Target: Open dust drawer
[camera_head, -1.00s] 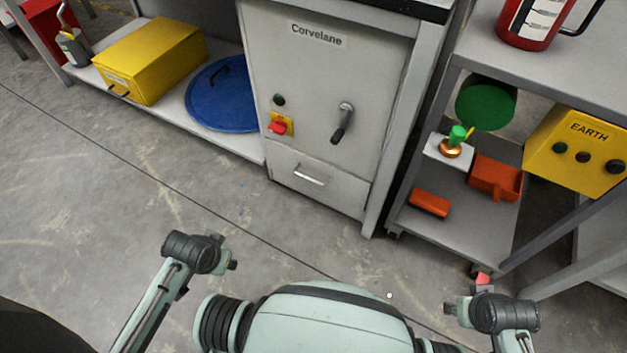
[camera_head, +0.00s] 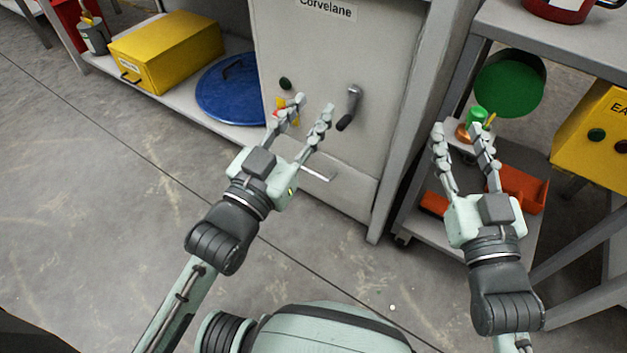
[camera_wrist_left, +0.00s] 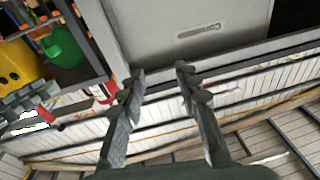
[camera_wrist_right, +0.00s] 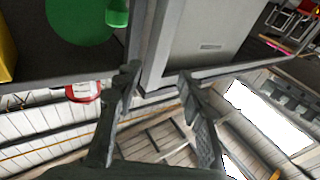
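The dust drawer (camera_head: 348,192) is the bottom front panel of the grey Corvelane cabinet (camera_head: 385,70), and it is closed. Its pale bar handle (camera_head: 315,173) shows just right of my left gripper's palm. My left gripper (camera_head: 316,104) is open and empty; in the head view its fingers overlap the cabinet front above the handle. My right gripper (camera_head: 460,132) is open and empty, in front of the shelf unit to the right. The cabinet's nameplate shows in the left wrist view (camera_wrist_left: 200,30). Part of the drawer's left side is hidden by my left gripper.
A black lever (camera_head: 350,105) and a red-yellow switch, partly hidden by my left fingers, are on the cabinet front. A yellow box (camera_head: 170,50) and blue lid (camera_head: 225,95) lie on the low shelf at left. Orange trays (camera_head: 520,188) sit on the right shelf. Floor before the cabinet is clear.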

